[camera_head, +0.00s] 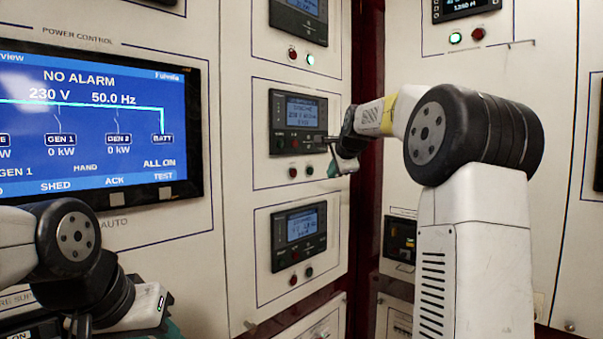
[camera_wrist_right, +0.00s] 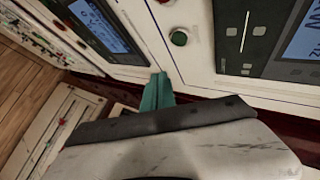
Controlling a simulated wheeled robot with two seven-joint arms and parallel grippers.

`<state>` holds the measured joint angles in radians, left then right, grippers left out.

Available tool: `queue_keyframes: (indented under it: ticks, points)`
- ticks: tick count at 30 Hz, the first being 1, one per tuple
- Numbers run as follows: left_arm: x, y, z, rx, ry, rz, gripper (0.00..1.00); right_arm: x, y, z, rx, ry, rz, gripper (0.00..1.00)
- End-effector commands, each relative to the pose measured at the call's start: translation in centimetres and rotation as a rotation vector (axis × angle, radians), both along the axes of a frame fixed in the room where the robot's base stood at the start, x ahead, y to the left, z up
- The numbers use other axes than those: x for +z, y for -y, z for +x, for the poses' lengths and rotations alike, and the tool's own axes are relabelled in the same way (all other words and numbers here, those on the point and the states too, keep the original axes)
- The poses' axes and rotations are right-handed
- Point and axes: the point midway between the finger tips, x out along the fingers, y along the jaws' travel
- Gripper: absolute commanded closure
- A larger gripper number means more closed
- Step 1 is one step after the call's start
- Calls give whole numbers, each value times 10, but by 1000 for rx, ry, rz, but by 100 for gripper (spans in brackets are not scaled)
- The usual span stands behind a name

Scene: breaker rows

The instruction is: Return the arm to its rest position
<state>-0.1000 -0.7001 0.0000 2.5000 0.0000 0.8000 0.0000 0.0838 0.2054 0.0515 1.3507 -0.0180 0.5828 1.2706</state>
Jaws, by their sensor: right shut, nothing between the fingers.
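My right arm reaches in from the right in the head view, with its right gripper (camera_head: 338,158) in front of the middle controller (camera_head: 297,122) on the cabinet panel. Its teal fingers are shut together and empty, and in the right wrist view the shut fingers (camera_wrist_right: 157,92) point towards the panel near a green button (camera_wrist_right: 180,38). I cannot tell whether the fingertips touch the panel. My left arm is at the lower left of the head view. Only a small teal part of the left gripper (camera_head: 174,329) shows at the bottom edge, and its fingertips are hidden.
A large blue screen (camera_head: 95,125) is on the left panel. Other controllers sit above (camera_head: 299,17) and below (camera_head: 299,236) the middle one. A dark red gap (camera_head: 367,80) separates the cabinets. In the right wrist view, a wooden floor (camera_wrist_right: 25,85) shows at the left.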

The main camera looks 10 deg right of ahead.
Motion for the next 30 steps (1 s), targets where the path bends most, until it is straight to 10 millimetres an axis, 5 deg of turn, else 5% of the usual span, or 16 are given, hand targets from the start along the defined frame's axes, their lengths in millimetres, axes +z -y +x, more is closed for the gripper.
queue_keyframes:
  ticks: [13,17,20,23,30]
  points:
    - [0,0,0,0,0,0,64,0,0,0,1,-1,-2,100]
    - [0,0,0,0,0,0,64,-1,-7,-20,41,-15,-49,100]
    - [0,0,0,0,0,0,64,-9,-19,-62,133,-49,-153,100]
    - [0,0,0,0,0,0,64,-26,-36,-124,274,-94,-300,100]
    - [0,0,0,0,0,0,64,-102,-67,-285,676,-178,-645,100]
